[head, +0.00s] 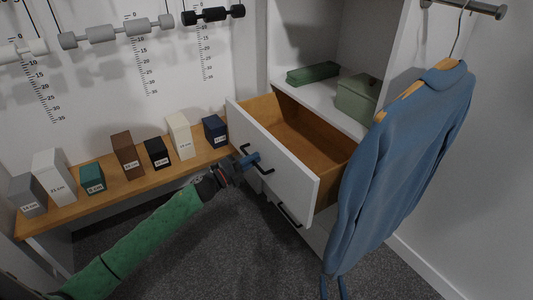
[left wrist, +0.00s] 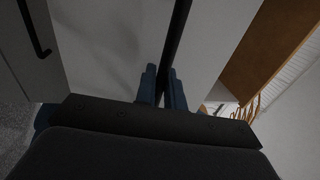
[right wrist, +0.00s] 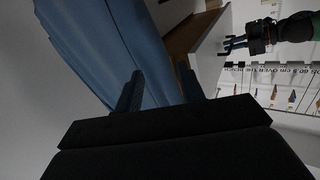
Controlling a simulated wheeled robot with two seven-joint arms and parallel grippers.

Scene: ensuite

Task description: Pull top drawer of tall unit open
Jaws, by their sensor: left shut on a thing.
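The top drawer (head: 285,150) of the tall white unit (head: 330,95) stands well out from the cabinet, and its empty wooden inside shows. My left gripper (head: 252,160) is shut on the black bar handle (head: 265,168) on the drawer's white front. In the left wrist view, the dark handle (left wrist: 181,30) runs between the blue fingertips (left wrist: 163,80). My right gripper (right wrist: 160,72) is open and empty in the right wrist view, near the blue garment.
A blue garment (head: 405,150) on a hanger hangs right of the drawer, partly covering the unit. Green boxes (head: 358,100) sit on the shelf above. A wooden bench (head: 70,207) with several labelled blocks stands left. Grey carpet (head: 220,245) is clear in front.

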